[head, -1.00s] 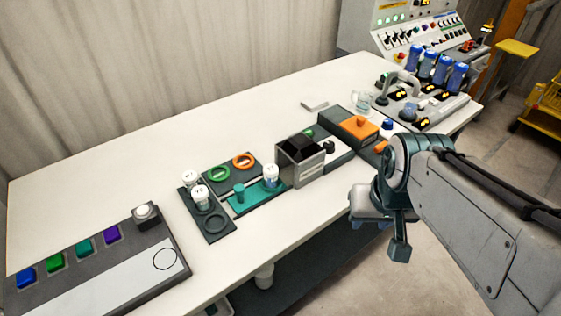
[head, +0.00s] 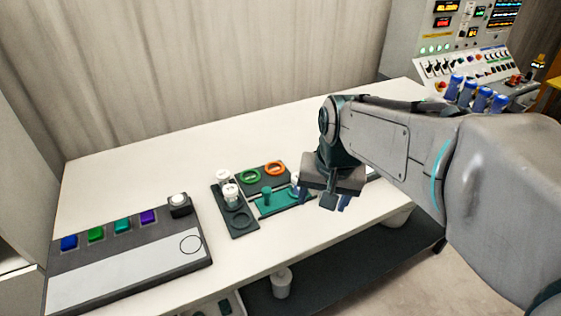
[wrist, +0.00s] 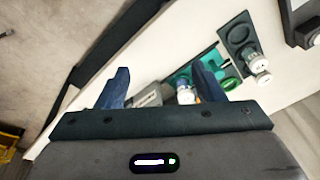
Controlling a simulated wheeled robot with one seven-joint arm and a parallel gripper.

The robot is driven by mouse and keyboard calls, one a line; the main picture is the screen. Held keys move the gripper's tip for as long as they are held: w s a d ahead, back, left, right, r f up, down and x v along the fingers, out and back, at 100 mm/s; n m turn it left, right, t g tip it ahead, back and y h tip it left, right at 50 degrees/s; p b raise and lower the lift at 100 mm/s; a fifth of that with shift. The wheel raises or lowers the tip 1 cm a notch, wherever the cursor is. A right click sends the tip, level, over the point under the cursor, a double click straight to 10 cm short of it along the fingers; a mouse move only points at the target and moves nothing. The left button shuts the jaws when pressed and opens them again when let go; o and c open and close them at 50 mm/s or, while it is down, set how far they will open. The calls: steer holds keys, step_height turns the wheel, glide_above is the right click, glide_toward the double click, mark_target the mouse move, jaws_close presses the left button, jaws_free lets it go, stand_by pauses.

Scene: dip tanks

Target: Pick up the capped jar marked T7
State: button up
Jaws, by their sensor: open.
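Three white-capped jars show, but I cannot read their cap marks, so I cannot tell which is T7. Two stand in the dark rack (head: 240,224): a rear jar (head: 223,175) and a front jar (head: 231,191). They also show in the wrist view as an upper jar (wrist: 257,63) and a lower jar (wrist: 263,79). A third jar (wrist: 187,95), with blue on its body, stands at the teal tray (head: 273,208); the arm mostly hides it in the head view. My gripper (head: 325,201) is open and empty above the table, right of the teal tray; its fingers (wrist: 160,68) point toward the tray area.
A green ring (head: 250,177) and an orange ring (head: 275,168) lie behind the teal tray. A grey box (wrist: 149,97) stands beside the tray. A panel with coloured buttons (head: 135,255) fills the table's left. The rear of the white table (head: 200,135) is clear.

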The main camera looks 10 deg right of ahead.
steer(key=w+m+g, duration=0.1)
steer(key=w+m, duration=0.4)
steer(key=w, duration=0.6)
steer(key=m+g, duration=0.1)
steer(key=m, duration=0.5)
glide_toward(297, 175)
step_height(297, 175, down, 6)
steer(key=shift+a+f+p, duration=0.1)
steer(key=shift+a+p, duration=0.05)
steer(key=shift+p, duration=0.15)
steer(key=shift+s+f+p, duration=0.2)
steer(key=shift+f+p, duration=0.25)
steer(key=shift+f, duration=2.45)
steer(key=c, duration=1.1)
